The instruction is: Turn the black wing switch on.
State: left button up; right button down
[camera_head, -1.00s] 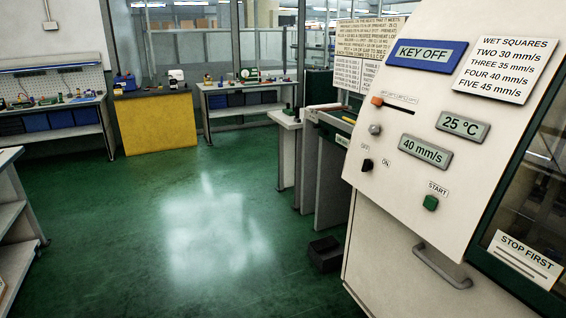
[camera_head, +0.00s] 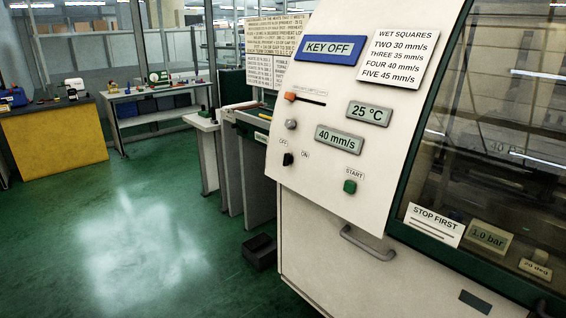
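The black wing switch (camera_head: 288,159) sits low on the left part of the machine's cream control panel (camera_head: 325,110). It lies between the small OFF label (camera_head: 283,142) and ON label (camera_head: 305,154). It appears to point up towards the OFF side, but it is small and I cannot be sure. A blue display (camera_head: 329,49) above reads KEY OFF. Neither of my grippers shows in the head view.
Around the switch are a grey knob (camera_head: 291,124), an orange slider (camera_head: 290,96) and a green START button (camera_head: 350,186). A handle (camera_head: 366,243) sticks out below. A black block (camera_head: 259,251) lies on the floor by the machine. The green floor at left is open.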

aim_at(288, 158)
jog(key=i+j+z, duration=0.1)
jog(key=i+j, duration=0.3)
jog(key=i+j+z, duration=0.1)
jog(key=i+j, duration=0.35)
jog(key=j, duration=0.15)
jog(key=i+j+z, duration=0.15)
jog(key=i+j, duration=0.2)
jog(key=j, duration=0.2)
